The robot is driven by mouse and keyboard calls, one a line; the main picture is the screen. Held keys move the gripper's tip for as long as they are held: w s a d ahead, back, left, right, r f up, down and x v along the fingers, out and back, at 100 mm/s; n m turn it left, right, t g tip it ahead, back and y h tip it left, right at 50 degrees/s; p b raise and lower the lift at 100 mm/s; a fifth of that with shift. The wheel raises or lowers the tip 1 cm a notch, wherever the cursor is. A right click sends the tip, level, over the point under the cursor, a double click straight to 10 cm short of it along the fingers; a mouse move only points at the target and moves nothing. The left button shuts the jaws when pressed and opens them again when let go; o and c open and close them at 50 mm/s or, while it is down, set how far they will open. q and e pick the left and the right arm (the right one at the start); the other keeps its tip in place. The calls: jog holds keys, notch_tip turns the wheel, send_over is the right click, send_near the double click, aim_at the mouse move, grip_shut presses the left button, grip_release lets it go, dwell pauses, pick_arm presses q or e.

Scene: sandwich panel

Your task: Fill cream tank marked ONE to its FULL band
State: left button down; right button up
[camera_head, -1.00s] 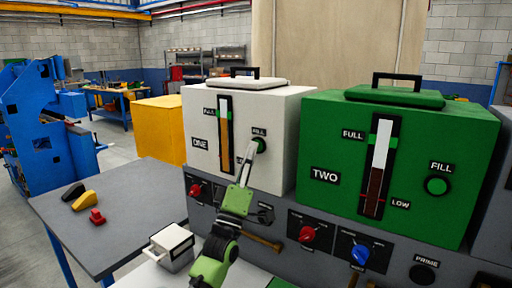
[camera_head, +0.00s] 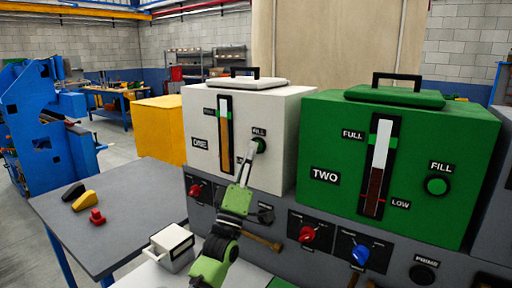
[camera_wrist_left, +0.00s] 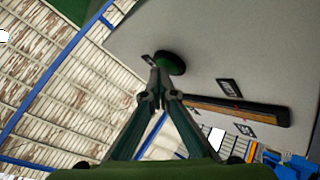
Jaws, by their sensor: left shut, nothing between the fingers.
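The cream tank marked ONE (camera_head: 290,110) stands left of the green tank in the head view. In the left wrist view the closed tips (camera_wrist_left: 155,78) are beside or against the button (camera_wrist_left: 170,62); contact is unclear. The gauge (camera_wrist_left: 240,108) lies to the right there. My right gripper is not in view.
The green tank marked TWO (camera_head: 330,125) has its own FILL button (camera_head: 437,186). Below are a red knob (camera_head: 308,234), a blue knob (camera_head: 360,254) and a PRIME button (camera_head: 422,274). A grey table (camera_head: 130,210) at left holds small red, yellow and black pieces.

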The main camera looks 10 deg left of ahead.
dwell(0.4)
pick_arm(q)
jog(key=shift+s+a+p, duration=0.3)
jog(key=shift+s+p, duration=0.15)
jog(key=shift+s, duration=0.3)
jog(key=s, duration=0.1)
jog(key=s+a+p, duration=0.1)
jog(key=s, duration=0.1)
jog(key=s+p, duration=0.1)
jog(key=shift+s+a, duration=0.35)
jog(key=shift+f, duration=0.2)
